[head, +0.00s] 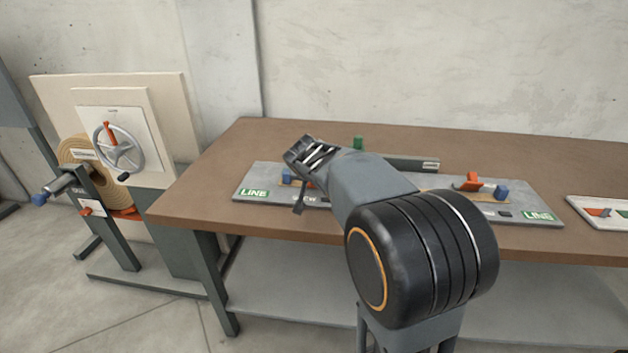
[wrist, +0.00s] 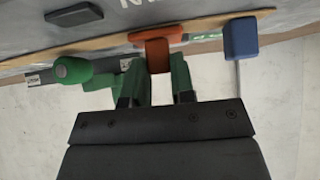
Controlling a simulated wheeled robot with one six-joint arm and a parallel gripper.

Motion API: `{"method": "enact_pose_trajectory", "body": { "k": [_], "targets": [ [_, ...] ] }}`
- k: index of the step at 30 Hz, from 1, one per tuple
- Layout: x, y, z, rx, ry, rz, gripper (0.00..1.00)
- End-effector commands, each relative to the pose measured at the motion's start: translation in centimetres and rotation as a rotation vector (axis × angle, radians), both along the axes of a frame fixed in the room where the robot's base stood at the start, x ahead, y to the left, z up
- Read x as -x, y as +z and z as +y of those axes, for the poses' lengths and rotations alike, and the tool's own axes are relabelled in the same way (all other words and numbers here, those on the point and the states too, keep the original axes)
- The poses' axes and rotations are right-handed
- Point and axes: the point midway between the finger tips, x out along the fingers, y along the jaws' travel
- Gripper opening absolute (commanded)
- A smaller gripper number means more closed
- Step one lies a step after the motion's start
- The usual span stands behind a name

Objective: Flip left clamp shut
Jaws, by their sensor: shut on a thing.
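The left clamp's orange handle (wrist: 157,52) sits between the green fingertips of my gripper (wrist: 162,72) in the wrist view. My gripper is shut on this handle. In the head view only a sliver of the orange handle (head: 310,184) shows beside my wrist, and my arm hides most of the left clamp. A blue block (wrist: 240,38) is to the right of the handle in the wrist view; a blue block (head: 287,178) also shows at the left clamp in the head view. The handle's exact tilt is hard to tell.
The grey fixture plate (head: 395,208) lies on the brown table (head: 205,190). The right clamp's orange handle (head: 469,181) is at its other end. A green knob (wrist: 72,72) is close to my fingers. The winder's handwheel (head: 122,152) stands left of the table.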

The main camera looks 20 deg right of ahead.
Motion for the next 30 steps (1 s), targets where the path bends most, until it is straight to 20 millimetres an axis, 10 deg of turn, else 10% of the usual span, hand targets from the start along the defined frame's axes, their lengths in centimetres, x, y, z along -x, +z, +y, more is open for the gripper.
{"method": "enact_pose_trajectory", "body": {
  "k": [5, 6, 14, 30],
  "targets": [
    [0.0, 0.2, 0.0, 0.000, 0.000, -0.002, 0.00],
    [0.0, 0.2, 0.0, 0.000, 0.000, -0.002, 0.25],
    [0.0, 0.1, 0.0, 0.000, 0.000, 0.000, 0.49],
    [2.4, 3.2, 1.6, 0.000, 0.001, -0.003, 0.49]
  ]
}}
